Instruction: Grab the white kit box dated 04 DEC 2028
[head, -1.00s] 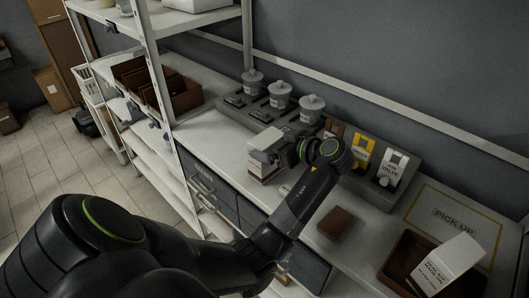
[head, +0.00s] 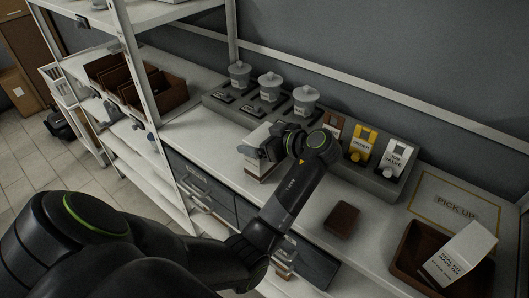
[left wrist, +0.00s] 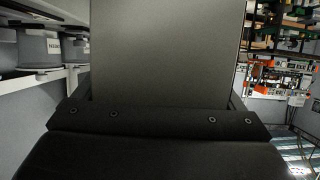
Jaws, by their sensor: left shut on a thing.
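A white box (head: 260,170) is at the counter's front edge in the head view, partly covered by my left gripper (head: 264,150). My left gripper is shut on it from the right side. I cannot read a date on it, nor tell if it touches the counter. In the left wrist view a plain grey face (left wrist: 165,55) fills the middle, very close to the camera. A second white box (head: 462,250) with printed text leans tilted in a brown tray (head: 408,250) at the right; its date is too small to read. My right gripper is not in view.
A grey stand holds several lidded jars (head: 304,100). Another holds a yellow pack (head: 361,143) and a white valve pack (head: 396,160). A white shelf rack (head: 150,75) stands left. A PICK UP area (head: 455,209) lies right.

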